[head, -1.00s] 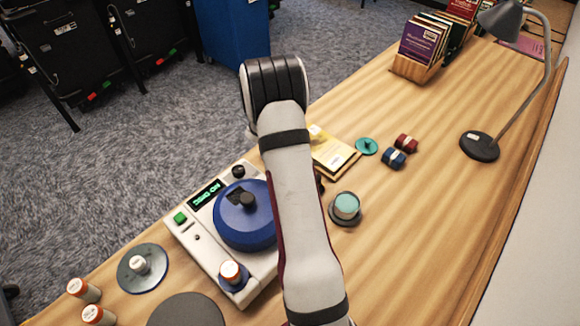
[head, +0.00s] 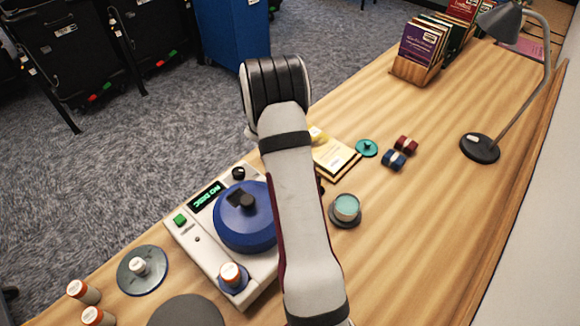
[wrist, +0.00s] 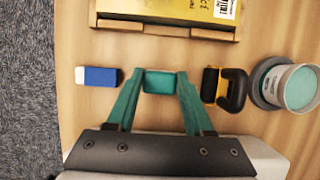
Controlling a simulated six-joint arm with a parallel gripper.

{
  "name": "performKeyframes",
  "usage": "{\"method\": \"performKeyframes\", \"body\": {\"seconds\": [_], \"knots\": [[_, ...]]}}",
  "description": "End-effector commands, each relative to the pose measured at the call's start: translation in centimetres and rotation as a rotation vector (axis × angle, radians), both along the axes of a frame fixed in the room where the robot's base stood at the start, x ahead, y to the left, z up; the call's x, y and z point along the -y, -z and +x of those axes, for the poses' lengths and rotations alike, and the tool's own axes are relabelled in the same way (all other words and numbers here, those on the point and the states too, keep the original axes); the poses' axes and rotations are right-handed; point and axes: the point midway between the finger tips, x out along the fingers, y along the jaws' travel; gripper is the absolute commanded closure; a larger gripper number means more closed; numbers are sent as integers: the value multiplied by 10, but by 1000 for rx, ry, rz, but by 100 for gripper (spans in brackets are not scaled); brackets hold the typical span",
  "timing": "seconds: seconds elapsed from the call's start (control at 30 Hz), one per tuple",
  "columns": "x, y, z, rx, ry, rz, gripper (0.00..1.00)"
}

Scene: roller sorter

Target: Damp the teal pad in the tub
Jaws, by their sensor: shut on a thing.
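The teal pad (wrist: 159,82) is between the two teal fingers of my gripper (wrist: 159,78), which is shut on it. The tub (wrist: 292,87) stands to the right of my gripper in the wrist view, with a pale teal surface inside and a dark ring at its foot. In the head view the tub (head: 346,207) is just right of my forearm. My arm hides the gripper and pad in that view. The pad is apart from the tub.
A black-and-yellow tool (wrist: 225,88) lies between my gripper and the tub. A blue-and-white block (wrist: 98,76) lies left, and a wooden holder with a yellow book (wrist: 170,10) lies beyond. A white machine (head: 215,265) with a blue disc stands left of my arm.

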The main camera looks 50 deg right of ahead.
Motion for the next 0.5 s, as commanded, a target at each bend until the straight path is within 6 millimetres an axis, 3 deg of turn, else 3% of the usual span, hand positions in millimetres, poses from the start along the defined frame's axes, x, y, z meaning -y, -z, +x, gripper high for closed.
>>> {"method": "performKeyframes", "body": {"seconds": [0.03, 0.1, 0.23, 0.5], "knots": [[0, 0, 0, 0, 0, 0, 88], [0, 0, 0, 0, 0, 0, 100], [0, -4, 0, 0, 0, -1, 100], [1, -34, 1, 2, 0, -2, 100]]}}
